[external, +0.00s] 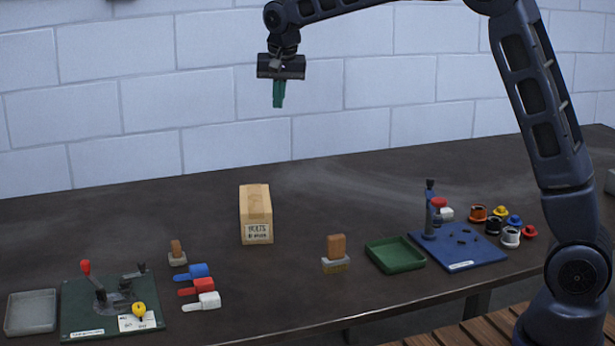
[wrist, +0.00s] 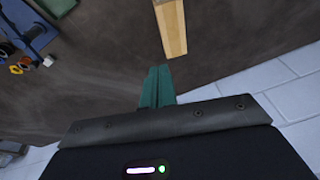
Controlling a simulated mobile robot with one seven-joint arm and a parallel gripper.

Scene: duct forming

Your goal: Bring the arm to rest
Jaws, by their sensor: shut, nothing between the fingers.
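My gripper (external: 278,104) hangs high above the back of the dark table (external: 330,205), pointing down, in the external view. Its green fingers are shut with nothing between them, and they also show in the wrist view (wrist: 158,72). The gripper is well clear of everything on the table. A cardboard box (external: 256,212) stands below it and a little to the left; its side also shows beyond the fingertips in the wrist view (wrist: 171,27).
A blue board (external: 460,248), a green tray (external: 394,255) and several spools (external: 494,226) sit at the right. A dark green board (external: 75,315) with a red-knobbed lever, a grey tray (external: 32,312) and coloured-handled tools (external: 204,302) sit at the left. A brick wall (external: 150,85) stands behind.

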